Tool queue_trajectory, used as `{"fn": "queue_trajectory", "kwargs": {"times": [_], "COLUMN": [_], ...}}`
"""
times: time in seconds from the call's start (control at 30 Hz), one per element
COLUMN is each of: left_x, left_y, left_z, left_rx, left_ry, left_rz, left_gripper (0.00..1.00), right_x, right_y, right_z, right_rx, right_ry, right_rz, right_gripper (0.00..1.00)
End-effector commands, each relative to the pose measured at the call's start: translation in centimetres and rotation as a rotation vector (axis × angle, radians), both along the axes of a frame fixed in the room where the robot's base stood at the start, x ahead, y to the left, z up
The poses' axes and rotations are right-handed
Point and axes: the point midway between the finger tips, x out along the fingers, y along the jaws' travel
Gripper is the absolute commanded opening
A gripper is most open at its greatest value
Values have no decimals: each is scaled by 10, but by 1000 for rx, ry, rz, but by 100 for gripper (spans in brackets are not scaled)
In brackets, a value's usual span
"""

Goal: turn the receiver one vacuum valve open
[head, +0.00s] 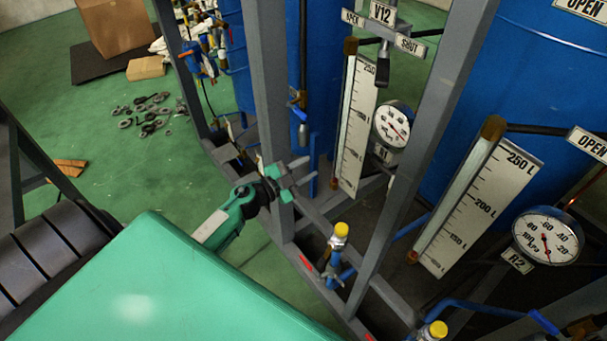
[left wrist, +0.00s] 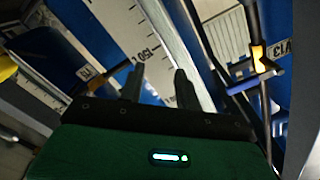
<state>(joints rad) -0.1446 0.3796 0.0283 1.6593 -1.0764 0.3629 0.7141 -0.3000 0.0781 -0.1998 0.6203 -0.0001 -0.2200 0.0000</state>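In the head view, the V12 plate (head: 383,13) stands above receiver one, with an OPEN sign on its left and a SHUT sign on its right. A dark valve part (head: 384,62) hangs below it; its handle position is hard to tell. The R1 gauge (head: 392,125) and a level scale (head: 355,125) are below. My left gripper (head: 291,172) is by the grey frame post, lower left of the scale and apart from the V12 valve. In the left wrist view, its two fingers (left wrist: 159,84) are apart with nothing between them. My right gripper is not in view.
A blue-handled valve (head: 298,108) is above my left gripper. Yellow-capped valves (head: 340,232) are low at the front. The R2 gauge (head: 547,238) is at right. A yellow-and-blue valve (left wrist: 262,62) shows in the wrist view.

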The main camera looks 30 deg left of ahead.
Motion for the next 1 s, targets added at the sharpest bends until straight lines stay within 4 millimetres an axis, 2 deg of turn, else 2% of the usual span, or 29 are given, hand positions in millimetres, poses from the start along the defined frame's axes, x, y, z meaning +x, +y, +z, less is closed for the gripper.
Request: {"fn": "queue_trajectory", "kwargs": {"times": [0.17,0.47,0.5,0.67,0.73,0.77,0.87,0.97,1.0], "left_x": [-1,-2,-2,-2,-3,-4,-14,-40,-56], "left_y": [2,2,2,2,3,4,9,14,15], "left_z": [-15,-18,-18,-18,-26,-33,-80,-160,-198], "left_rx": [-16,-17,-17,-18,-24,-31,-72,-129,-150], "left_ry": [23,27,27,28,40,52,134,281,355], "left_rz": [18,23,23,22,31,39,99,201,250], "left_gripper": [34,34,32,0,0,0,0,0,0], "right_x": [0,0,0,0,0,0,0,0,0], "right_y": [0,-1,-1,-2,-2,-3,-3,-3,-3], "right_z": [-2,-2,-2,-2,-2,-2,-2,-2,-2], "right_rx": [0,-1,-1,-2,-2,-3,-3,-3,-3], "right_ry": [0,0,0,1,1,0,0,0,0], "right_rz": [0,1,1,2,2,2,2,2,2], "right_gripper": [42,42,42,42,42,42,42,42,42]}}
